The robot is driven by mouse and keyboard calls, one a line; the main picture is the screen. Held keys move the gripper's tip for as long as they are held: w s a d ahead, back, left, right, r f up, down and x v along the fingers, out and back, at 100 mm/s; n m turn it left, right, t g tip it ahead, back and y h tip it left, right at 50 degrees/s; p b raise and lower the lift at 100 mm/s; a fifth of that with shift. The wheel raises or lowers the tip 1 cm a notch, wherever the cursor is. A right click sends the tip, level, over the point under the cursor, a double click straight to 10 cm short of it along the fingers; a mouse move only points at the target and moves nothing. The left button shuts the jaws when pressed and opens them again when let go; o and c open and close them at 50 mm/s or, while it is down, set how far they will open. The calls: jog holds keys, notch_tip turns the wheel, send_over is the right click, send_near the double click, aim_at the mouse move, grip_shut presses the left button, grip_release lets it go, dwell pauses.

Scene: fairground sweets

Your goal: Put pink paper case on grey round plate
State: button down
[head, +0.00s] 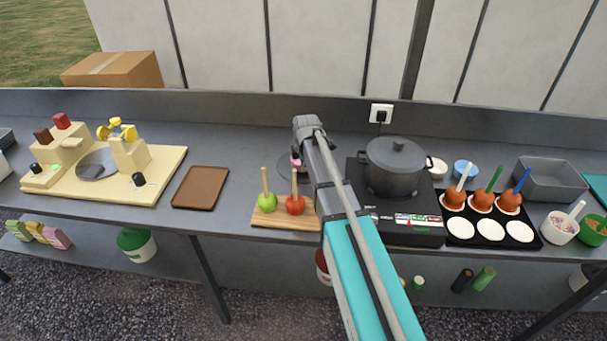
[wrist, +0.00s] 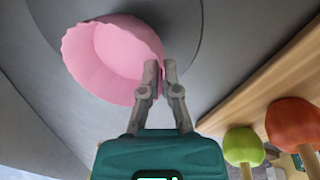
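The pink paper case (wrist: 112,60) is a round, fluted cup, shown large in the wrist view. Only a small bit of it (head: 296,162) shows in the head view, beside my arm. My gripper (wrist: 161,68) has its fingers close together at the case's rim, one on the inside and one on the outside, with the wall pinched between them. The grey round plate (wrist: 188,25) lies behind and under the case in the wrist view. In the head view the plate (head: 283,161) is mostly hidden by my gripper. I cannot tell whether the case touches it.
A wooden board (head: 272,223) with a green apple (head: 267,202) and a red apple (head: 295,205) on sticks stands close in front. A pot (head: 394,168) on a hob is to the right. A brown tray (head: 201,188) lies left, with free counter around it.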

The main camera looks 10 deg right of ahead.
jog(key=shift+f+b, duration=0.55)
jog(key=shift+f, duration=0.35)
jog(key=shift+f, duration=0.15)
jog(key=c, duration=0.8)
grip_release()
jog(key=shift+r, duration=0.25)
notch_tip(320, 180, up, 12)
jog(key=s+p, duration=0.2)
jog(key=p, duration=1)
jog(key=shift+s+f, duration=0.15)
